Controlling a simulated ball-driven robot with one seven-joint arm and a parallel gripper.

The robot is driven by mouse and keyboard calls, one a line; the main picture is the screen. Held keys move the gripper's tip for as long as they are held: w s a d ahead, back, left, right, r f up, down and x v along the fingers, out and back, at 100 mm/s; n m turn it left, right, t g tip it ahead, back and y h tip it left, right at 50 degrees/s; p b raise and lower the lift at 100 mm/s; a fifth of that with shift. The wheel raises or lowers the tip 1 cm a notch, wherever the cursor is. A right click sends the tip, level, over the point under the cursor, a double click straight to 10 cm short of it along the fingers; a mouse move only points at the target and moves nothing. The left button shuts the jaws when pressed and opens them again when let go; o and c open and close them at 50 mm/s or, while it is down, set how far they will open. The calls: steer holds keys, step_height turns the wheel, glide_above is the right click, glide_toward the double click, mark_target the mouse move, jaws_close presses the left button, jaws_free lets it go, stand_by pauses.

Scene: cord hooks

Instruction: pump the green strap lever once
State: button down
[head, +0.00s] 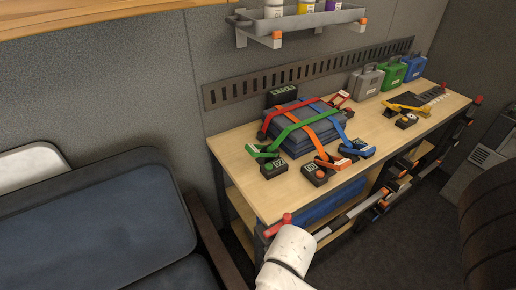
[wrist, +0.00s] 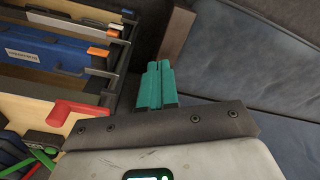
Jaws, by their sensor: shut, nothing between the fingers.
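The green strap lever (head: 262,151) sits at the left front of the blue case (head: 297,143) on the workbench, at the end of a green strap (head: 305,121). Part of a green strap or lever (wrist: 40,158) shows at the lower left edge of the wrist view; which part, I cannot tell. My gripper (wrist: 159,72) has teal fingers, shut together and empty. It points past the bench end toward the floor and seat, apart from the lever. In the head view my white arm shows at the bottom, but the fingers are not visible.
Orange (head: 332,164), blue (head: 357,149) and red (head: 341,97) levers crowd the case. Small dark boxes stand near them, one beside the green lever (head: 273,169). A red bench-corner piece (wrist: 75,112) lies left of my gripper. A blue seat (head: 95,215) stands left; the bench's left end is bare.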

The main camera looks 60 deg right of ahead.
steer(key=shift+w, duration=0.1)
steer(key=w+d+m+t+y+b, duration=0.1)
steer(key=w+d+m+b, duration=0.15)
steer(key=w, duration=1.05)
steer(key=w+d+r+t+b, duration=0.1)
steer(key=w+d+r, duration=0.2)
steer(key=w+d, duration=0.6)
steer(key=d+r+m+b, duration=0.1)
steer(key=d+r, duration=0.4)
steer(key=d, duration=0.4)
steer(key=s+d+r+m+b, duration=0.1)
steer(key=d+r, duration=0.5)
steer(key=d, duration=0.4)
steer(key=d+r+m+t+b, duration=0.1)
steer(key=d+r, duration=0.4)
steer(key=d, duration=0.4)
steer(key=shift+s+d+r+h+b, duration=0.2)
steer(key=shift+d+r+h+b, duration=0.1)
steer(key=shift+h, duration=0.1)
